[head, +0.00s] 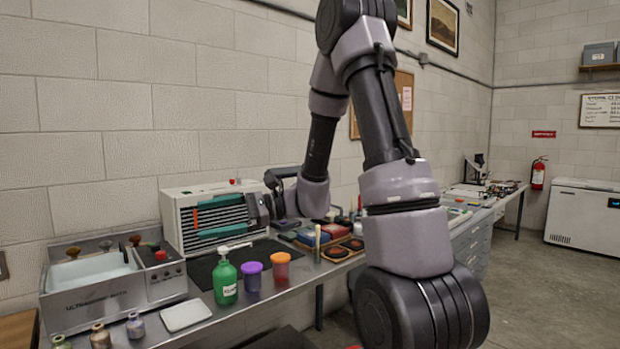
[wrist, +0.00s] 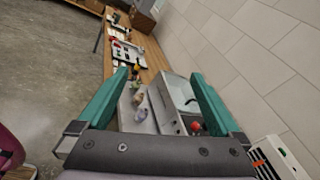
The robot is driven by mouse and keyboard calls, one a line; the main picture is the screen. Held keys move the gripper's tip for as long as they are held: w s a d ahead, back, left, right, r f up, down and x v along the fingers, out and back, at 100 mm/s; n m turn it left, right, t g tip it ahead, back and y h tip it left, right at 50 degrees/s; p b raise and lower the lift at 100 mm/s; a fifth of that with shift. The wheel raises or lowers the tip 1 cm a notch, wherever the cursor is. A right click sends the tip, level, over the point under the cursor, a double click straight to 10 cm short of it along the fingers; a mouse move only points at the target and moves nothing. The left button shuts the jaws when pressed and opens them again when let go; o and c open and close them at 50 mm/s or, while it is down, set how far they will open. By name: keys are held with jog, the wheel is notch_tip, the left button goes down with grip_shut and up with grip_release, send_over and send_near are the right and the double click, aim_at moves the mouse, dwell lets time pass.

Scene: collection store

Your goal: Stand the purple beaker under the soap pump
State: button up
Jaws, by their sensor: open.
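The green soap pump bottle (head: 226,282) stands upright on the metal bench, its white spout (head: 238,247) pointing right. The purple beaker (head: 252,279) stands upright just right of the bottle. The spout's end appears above the beaker's left part in the picture, but I cannot tell whether it is truly over it. My gripper (head: 200,218) is open and empty, teal fingers pointing left, in the air in front of the white slatted unit, above and behind the bottle and beaker. In the wrist view my open gripper (wrist: 160,78) shows both fingers with nothing held; bottle and beaker are not seen there.
An orange beaker (head: 281,268) stands close right of the purple one. A white dish (head: 186,315), small jars (head: 101,336) and an ultrasonic bath (head: 90,290) lie to the left. The slatted unit (head: 185,205) stands behind. A dark mat (head: 205,270) has free room.

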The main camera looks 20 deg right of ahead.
jog(key=s+d+r+n+g+h, duration=0.1)
jog(key=s+d+r+n+h, duration=0.1)
jog(key=s+n+h, duration=0.3)
jog(key=s+d+r+n+g+h, duration=0.1)
jog(key=s+d+h, duration=0.15)
jog(key=s, duration=0.35)
jog(key=s+d+r+n+t+h, duration=0.1)
jog(key=d+r+t+h, duration=0.2)
jog(key=d, duration=0.3)
jog(key=s+d+r+n+t+h, duration=0.2)
jog(key=d+r+t+h, duration=0.2)
jog(key=d, duration=0.2)
jog(key=shift+d+t, duration=0.35)
jog(key=shift+t, duration=0.05)
